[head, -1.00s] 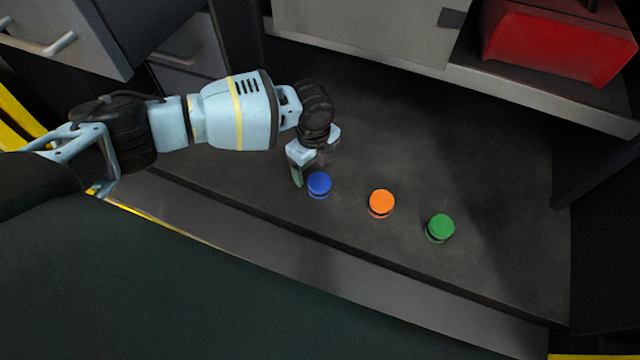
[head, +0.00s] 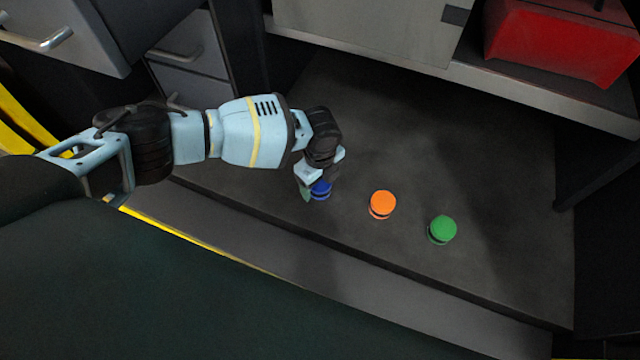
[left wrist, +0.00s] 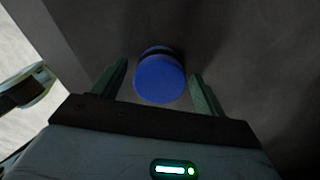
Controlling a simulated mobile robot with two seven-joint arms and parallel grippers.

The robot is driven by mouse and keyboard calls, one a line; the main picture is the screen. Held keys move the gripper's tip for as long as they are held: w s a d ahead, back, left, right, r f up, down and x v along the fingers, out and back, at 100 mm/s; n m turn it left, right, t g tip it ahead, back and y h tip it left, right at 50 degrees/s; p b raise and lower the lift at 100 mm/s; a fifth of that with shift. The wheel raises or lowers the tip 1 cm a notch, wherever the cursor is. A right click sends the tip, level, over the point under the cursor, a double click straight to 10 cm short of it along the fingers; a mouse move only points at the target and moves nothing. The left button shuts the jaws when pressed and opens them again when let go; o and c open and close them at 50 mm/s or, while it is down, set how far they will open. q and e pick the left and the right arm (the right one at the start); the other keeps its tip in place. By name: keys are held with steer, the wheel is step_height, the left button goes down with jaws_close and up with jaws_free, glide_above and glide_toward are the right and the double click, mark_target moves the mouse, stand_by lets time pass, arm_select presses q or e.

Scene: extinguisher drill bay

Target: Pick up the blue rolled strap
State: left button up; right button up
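The blue rolled strap (head: 321,190) stands on the dark work surface, partly covered by my left gripper in the head view. My left gripper (head: 316,194) is right over it, pointing down. In the left wrist view the blue strap (left wrist: 160,78) lies between the two green fingers of my left gripper (left wrist: 158,85). The fingers are spread, with a gap visible on each side of the strap. My right gripper is not in view.
An orange rolled strap (head: 382,205) and a green rolled strap (head: 441,229) stand in a row to the right. A red box (head: 560,45) sits on a shelf at the back right. Grey drawers (head: 185,50) stand at the left. The surface behind the straps is clear.

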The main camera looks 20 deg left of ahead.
arm_select(q)
steer(key=c, duration=1)
steer(key=shift+c, duration=0.2)
steer(key=shift+r, duration=0.15)
steer(key=shift+r, duration=0.6)
steer(key=shift+s+a+r+p, duration=0.15)
steer(key=shift+r+p, duration=0.1)
steer(key=shift+r, duration=0.35)
steer(key=shift+s+d+r+p, duration=0.1)
steer(key=shift+r+p, duration=0.1)
steer(key=shift+r, duration=0.4)
steer(key=s+a+p, duration=0.1)
steer(key=s, duration=0.6)
steer(key=s+a+r+p, duration=0.1)
steer(key=s+a, duration=0.1)
steer(key=s, duration=0.6)
steer(key=shift+a, duration=0.3)
